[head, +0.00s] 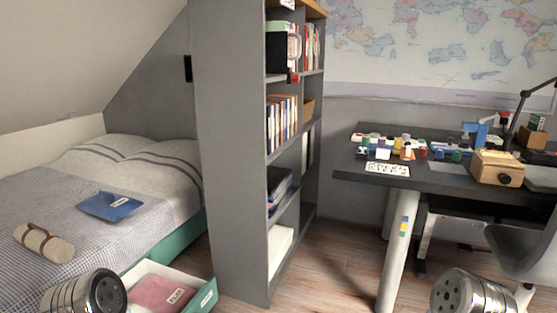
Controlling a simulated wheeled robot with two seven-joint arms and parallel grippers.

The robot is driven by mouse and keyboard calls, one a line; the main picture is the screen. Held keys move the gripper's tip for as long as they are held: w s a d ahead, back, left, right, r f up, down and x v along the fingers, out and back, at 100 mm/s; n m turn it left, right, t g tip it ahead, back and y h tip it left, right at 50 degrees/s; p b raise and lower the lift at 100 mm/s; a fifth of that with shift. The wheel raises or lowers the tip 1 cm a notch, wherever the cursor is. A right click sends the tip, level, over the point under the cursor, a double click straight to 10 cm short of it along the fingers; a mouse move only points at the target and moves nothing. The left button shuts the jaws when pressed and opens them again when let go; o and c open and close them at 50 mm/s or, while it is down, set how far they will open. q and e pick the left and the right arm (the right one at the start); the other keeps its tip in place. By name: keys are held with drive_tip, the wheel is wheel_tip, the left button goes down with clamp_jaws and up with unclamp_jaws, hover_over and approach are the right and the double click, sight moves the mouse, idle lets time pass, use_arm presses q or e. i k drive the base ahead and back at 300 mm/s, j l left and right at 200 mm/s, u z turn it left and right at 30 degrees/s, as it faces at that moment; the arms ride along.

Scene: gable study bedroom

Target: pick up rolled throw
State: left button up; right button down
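The rolled throw (43,243) is a beige-tan roll with darker bands, lying on its side on the bed at the left of the head view. It rests on the grey patterned bedspread, near the bed's near side. No gripper touches it. Rounded metallic parts of my two arms show at the bottom left and bottom right. The fingers of both grippers are outside the picture.
A blue flat item (110,206) with a label lies on the bed (165,213). An open drawer (205,292) with a folded reddish cloth (160,296) juts from the bed's side. A tall grey bookcase (228,150) separates the bed from a cluttered desk (425,178). A chair (525,245) stands right.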

sight(56, 249)
drive_tip(key=u, duration=1.6)
drive_tip(key=i+j+z, duration=0.35)
drive_tip(key=i, duration=0.2)
drive_tip(key=i+j+z, duration=0.4)
drive_tip(key=j, duration=0.25)
drive_tip(key=i+l, duration=0.05)
drive_tip(key=i, duration=0.05)
